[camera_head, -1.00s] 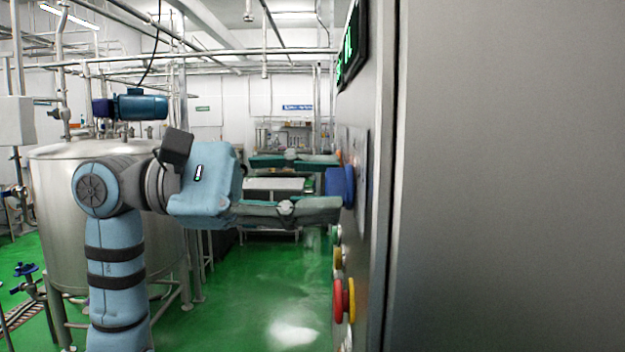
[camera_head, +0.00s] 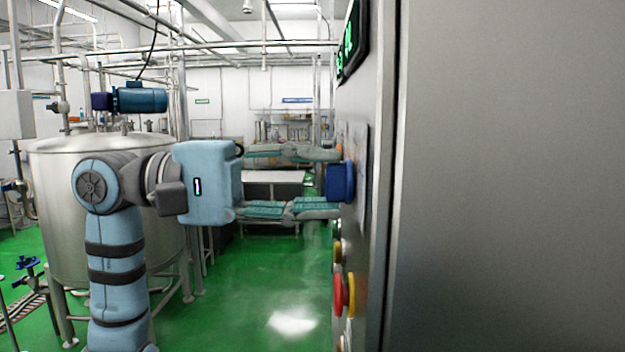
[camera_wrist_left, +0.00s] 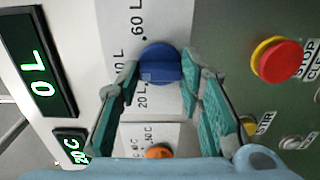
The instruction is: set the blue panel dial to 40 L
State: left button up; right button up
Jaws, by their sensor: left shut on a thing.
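The blue dial (camera_head: 342,183) sits on the grey control panel (camera_head: 361,150), seen edge-on in the head view. My left gripper (camera_head: 326,182) is shut on the dial, one finger above and one below it in that view. In the left wrist view the blue dial (camera_wrist_left: 160,65) lies between the two fingertips. Printed marks around it include 60 L above and 20 L below. A mark on the left is partly hidden by a finger. The upper display (camera_wrist_left: 38,80) reads 0 L. My right gripper is not in view.
A smaller display (camera_wrist_left: 74,148) reads 20 °C. An orange knob (camera_wrist_left: 158,152) is below the dial in the wrist view. A red stop button on a yellow collar (camera_wrist_left: 278,60) is to the right. A steel tank (camera_head: 60,200) stands behind my left arm.

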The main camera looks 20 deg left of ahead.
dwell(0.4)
pick_arm(q)
jog(key=o, duration=1.2)
jog(key=shift+c, duration=0.2)
jog(key=v, duration=1.1)
jog(key=shift+s+a, duration=0.15)
jog(key=shift+a, duration=0.2)
